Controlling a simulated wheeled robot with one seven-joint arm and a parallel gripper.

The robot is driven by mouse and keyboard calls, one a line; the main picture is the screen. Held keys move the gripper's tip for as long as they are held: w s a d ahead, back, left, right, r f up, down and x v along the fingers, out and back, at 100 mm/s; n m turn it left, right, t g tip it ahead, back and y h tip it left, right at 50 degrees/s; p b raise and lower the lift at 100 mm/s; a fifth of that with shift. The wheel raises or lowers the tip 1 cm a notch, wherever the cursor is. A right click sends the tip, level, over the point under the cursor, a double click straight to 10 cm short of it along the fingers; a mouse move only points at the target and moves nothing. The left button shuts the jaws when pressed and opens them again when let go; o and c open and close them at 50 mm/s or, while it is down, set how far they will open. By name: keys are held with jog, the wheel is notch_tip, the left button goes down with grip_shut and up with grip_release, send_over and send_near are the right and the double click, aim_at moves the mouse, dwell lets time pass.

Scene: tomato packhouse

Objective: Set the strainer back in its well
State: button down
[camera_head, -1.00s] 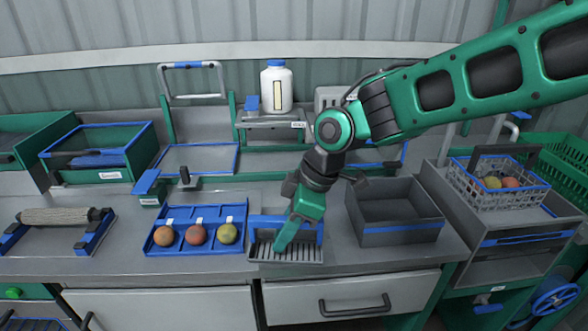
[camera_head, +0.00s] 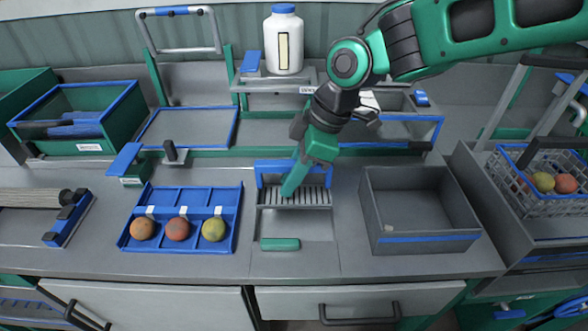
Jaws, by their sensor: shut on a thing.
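The strainer (camera_head: 310,198) is a grey slotted tray with an upright blue back. It sits near the middle of the bench. My gripper (camera_head: 291,188) comes down from above and is shut on the strainer near its blue back; the fingers cover the exact hold. A pale rectangular area (camera_head: 312,228), which looks like the well, shows just in front of the strainer. A small green bar (camera_head: 280,244) lies at its front edge. I cannot tell whether the strainer is raised or touches the bench behind the well.
A blue tray (camera_head: 181,239) with three fruits stands to the left. An open grey bin (camera_head: 425,241) stands to the right. A white jug (camera_head: 283,52) is on a shelf behind. A wire basket (camera_head: 535,205) of fruits is at far right.

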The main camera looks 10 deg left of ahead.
jog(key=shift+f, duration=4.7)
jog(key=shift+d, duration=0.15)
jog(key=shift+f, duration=0.5)
jog(key=c, duration=1.6)
grip_release()
jog(key=c, duration=0.3)
jog(key=shift+r, duration=4.7)
